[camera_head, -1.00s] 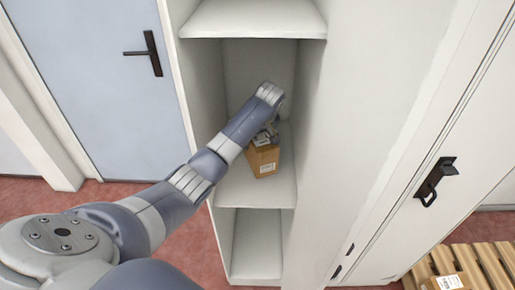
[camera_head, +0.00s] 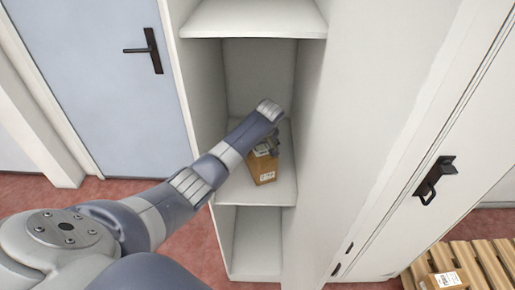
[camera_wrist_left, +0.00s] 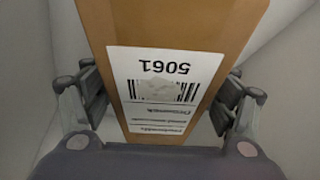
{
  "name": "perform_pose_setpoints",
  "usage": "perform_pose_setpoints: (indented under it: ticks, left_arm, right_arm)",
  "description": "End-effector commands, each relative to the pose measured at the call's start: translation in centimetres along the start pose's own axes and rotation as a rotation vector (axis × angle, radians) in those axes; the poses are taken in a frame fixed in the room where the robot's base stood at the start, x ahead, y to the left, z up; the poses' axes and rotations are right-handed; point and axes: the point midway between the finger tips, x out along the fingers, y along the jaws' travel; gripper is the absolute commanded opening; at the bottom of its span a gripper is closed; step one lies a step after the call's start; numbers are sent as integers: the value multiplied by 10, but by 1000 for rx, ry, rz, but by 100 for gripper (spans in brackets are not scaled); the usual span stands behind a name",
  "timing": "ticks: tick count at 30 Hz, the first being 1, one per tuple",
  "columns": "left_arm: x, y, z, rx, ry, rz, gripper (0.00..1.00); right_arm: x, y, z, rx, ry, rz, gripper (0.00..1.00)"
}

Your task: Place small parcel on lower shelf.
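The small parcel (camera_head: 262,168) is a brown cardboard box with a white label. It is inside the open cabinet, over or on the middle shelf board (camera_head: 235,188); I cannot tell whether its base touches the board. My left gripper (camera_head: 268,146) reaches into this compartment and is shut on the parcel. In the left wrist view the parcel (camera_wrist_left: 165,28) stands between the two fingers (camera_wrist_left: 160,100), one against each side, with its label numbered 5061 facing the camera. My right gripper is not in view.
The cabinet has an upper board (camera_head: 255,18) above the arm and an empty bottom compartment (camera_head: 257,245). Its side walls are close to the arm. Another labelled box (camera_head: 443,281) lies on a wooden pallet (camera_head: 485,262) at lower right. A blue door (camera_head: 100,80) is at left.

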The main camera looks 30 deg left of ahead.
Motion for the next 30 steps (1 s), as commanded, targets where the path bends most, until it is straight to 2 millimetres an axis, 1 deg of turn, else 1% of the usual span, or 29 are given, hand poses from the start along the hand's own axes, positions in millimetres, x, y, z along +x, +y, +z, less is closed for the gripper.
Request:
perform_pose_setpoints:
  ticks: [10,14,17,27,30]
  left_arm:
    - [-1,0,-1,0,0,0,85]
    - [-9,1,-1,0,1,2,85]
    - [-22,1,-1,0,2,3,85]
    - [-91,1,-1,0,3,4,85]
    - [-106,1,-1,0,2,2,85]
  right_arm:
    - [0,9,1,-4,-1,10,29]
    - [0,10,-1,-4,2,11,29]
    - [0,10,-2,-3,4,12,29]
    - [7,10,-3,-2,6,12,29]
    - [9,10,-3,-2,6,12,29]
